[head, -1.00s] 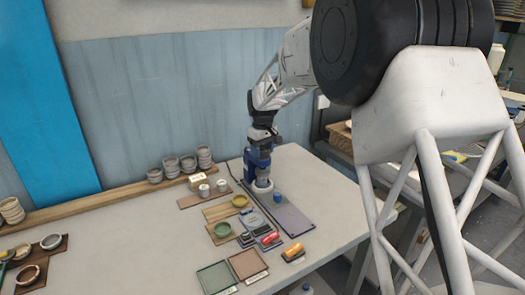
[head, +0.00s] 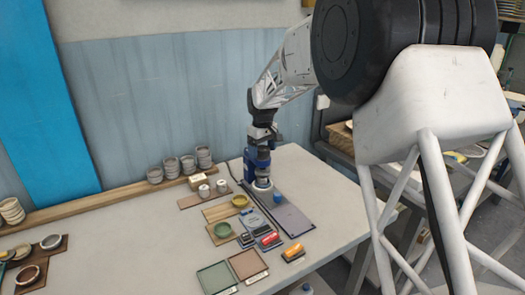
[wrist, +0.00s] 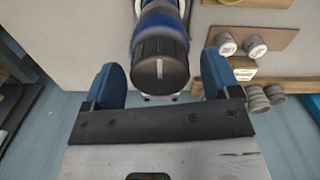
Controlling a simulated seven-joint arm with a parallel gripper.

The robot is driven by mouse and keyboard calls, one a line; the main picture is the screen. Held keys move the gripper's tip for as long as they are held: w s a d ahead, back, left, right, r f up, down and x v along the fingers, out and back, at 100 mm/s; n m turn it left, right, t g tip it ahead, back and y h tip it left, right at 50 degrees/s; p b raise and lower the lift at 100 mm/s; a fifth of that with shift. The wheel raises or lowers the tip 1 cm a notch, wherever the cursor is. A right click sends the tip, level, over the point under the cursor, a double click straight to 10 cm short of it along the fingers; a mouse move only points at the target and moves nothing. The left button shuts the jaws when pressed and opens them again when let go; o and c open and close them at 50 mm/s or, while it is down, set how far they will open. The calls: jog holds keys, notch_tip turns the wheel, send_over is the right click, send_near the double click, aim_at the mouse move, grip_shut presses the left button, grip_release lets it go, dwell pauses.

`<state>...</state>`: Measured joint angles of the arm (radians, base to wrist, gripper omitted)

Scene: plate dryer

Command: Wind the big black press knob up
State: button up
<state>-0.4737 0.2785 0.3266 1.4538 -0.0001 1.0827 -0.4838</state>
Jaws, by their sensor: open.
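The big black press knob (wrist: 160,68) has ridged sides and a pale mark on its face. It tops the blue press (head: 251,168), which stands on the table near the wall. My gripper (wrist: 161,74) is open in the wrist view, with one blue finger on each side of the knob and a visible gap to both. In the head view my gripper (head: 263,140) is directly above the press and hides most of the knob. Whether a finger touches the knob cannot be told there.
White jars (head: 204,191) and stacked grey cups (head: 188,164) stand to the left. Small trays and coloured stamps lie in front. The table's left middle is clear.

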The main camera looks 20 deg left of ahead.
aim_at(263, 148)
jog(key=shift+r, duration=3.6)
jog(key=shift+s+d+r, duration=0.1)
jog(key=shift+d, duration=0.05)
jog(key=s+d+r+m+t, duration=0.1)
jog(key=s+d+r+m, duration=0.25)
jog(key=s+d, duration=0.8)
jog(key=s+d+r+m, duration=0.2)
jog(key=s+d+r, duration=0.2)
jog(key=s+d, duration=0.8)
jog(key=s+d+f+m, duration=0.2)
jog(key=s+d, duration=0.4)
jog(key=s, duration=0.3)
jog(key=s+d+f+m+t, duration=0.1)
jog(key=s+d+f, duration=0.2)
jog(key=s, duration=0.6)
jog(key=s+d+f+m, duration=0.2)
jog(key=s+d+f, duration=0.1)
jog(key=s+d, duration=0.5)
jog(key=shift+s+d+m+t, duration=0.3)
jog(key=shift+s+m, duration=0.05)
jog(key=shift+s, duration=0.1)
jog(key=shift+f, duration=0.1)
